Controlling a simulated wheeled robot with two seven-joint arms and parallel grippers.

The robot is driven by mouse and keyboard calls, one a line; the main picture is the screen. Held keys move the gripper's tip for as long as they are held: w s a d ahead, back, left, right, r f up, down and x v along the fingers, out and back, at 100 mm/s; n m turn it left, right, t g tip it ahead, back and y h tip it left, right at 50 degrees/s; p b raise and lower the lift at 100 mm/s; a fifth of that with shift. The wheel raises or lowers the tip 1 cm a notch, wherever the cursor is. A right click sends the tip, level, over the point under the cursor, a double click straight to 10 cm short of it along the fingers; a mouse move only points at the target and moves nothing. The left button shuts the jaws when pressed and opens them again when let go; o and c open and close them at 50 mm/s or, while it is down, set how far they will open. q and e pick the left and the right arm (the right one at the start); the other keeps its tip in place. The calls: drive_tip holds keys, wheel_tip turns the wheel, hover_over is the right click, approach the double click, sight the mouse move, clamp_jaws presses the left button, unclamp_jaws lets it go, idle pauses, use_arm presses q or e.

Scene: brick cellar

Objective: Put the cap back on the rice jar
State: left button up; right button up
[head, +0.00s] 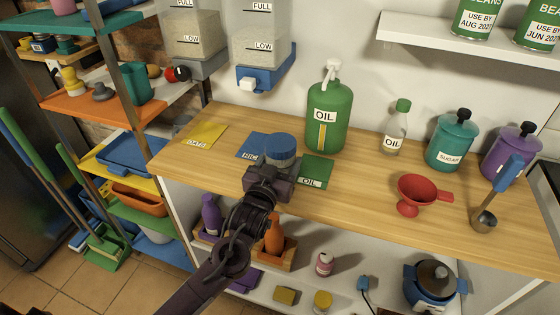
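A round blue cap-like piece (281,147) shows over the worktop, just beyond my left gripper (270,183). A blue card or mat (252,146) lies flat beside it on the left; its lettering is too small to read. My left gripper seems to touch or nearly touch the near side of the blue piece. Its fingers are hidden, so I cannot tell whether it grips it. I cannot tell whether a jar is under the blue piece, and no jar marked rice can be made out. My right gripper is not in view.
A green oil bottle (329,115) stands close behind. A green mat (316,171), yellow mat (200,134), red funnel (413,191), small oil bottle (394,130), sugar jar (452,142) and purple jar (510,150) share the wooden worktop (362,178). Wall dispensers (257,45) hang above.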

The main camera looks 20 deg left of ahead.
use_arm(q)
drive_tip(key=o, duration=1.9)
drive_tip(key=shift+r, duration=0.15)
drive_tip(key=shift+s, duration=0.4)
drive_tip(key=s+b, duration=0.1)
drive_tip(key=s, duration=1)
drive_tip(key=shift+s+a, duration=0.15)
drive_tip(key=shift+a, duration=0.1)
